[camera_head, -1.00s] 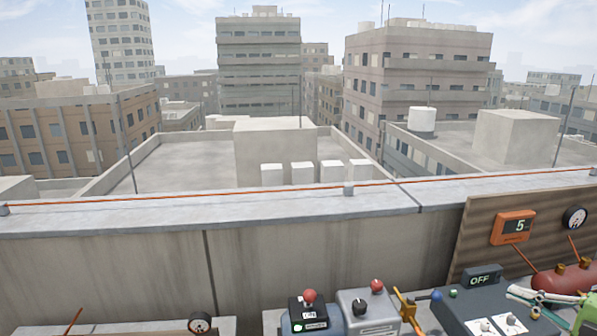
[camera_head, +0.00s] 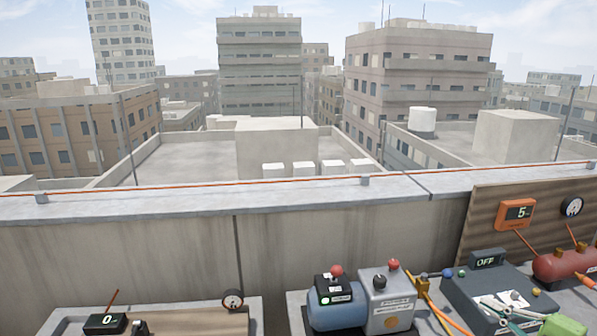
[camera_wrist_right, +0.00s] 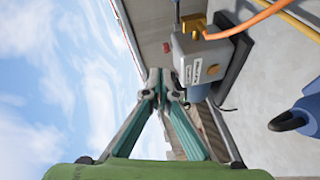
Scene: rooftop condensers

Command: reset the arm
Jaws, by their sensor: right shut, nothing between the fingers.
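My right gripper (camera_head: 496,305) is low at the right in the head view, over the dark control box with the "OFF" display (camera_head: 487,259). Its green body is partly cut by the bottom edge. In the right wrist view my right gripper (camera_wrist_right: 158,84) has its two teal fingers brought together at the tips, with nothing between them. The fingers point toward the grey and blue machine, apart from it as far as I can tell. My left gripper cannot be made out in the head view.
A blue and grey machine (camera_head: 386,300) with red knobs stands at the lower middle; it also shows in the wrist view (camera_wrist_right: 200,55). A red tank (camera_head: 560,264) and an orange meter reading 5 (camera_head: 514,215) are at right. A "0" display (camera_head: 105,323) is lower left. A concrete parapet (camera_head: 330,243) runs behind.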

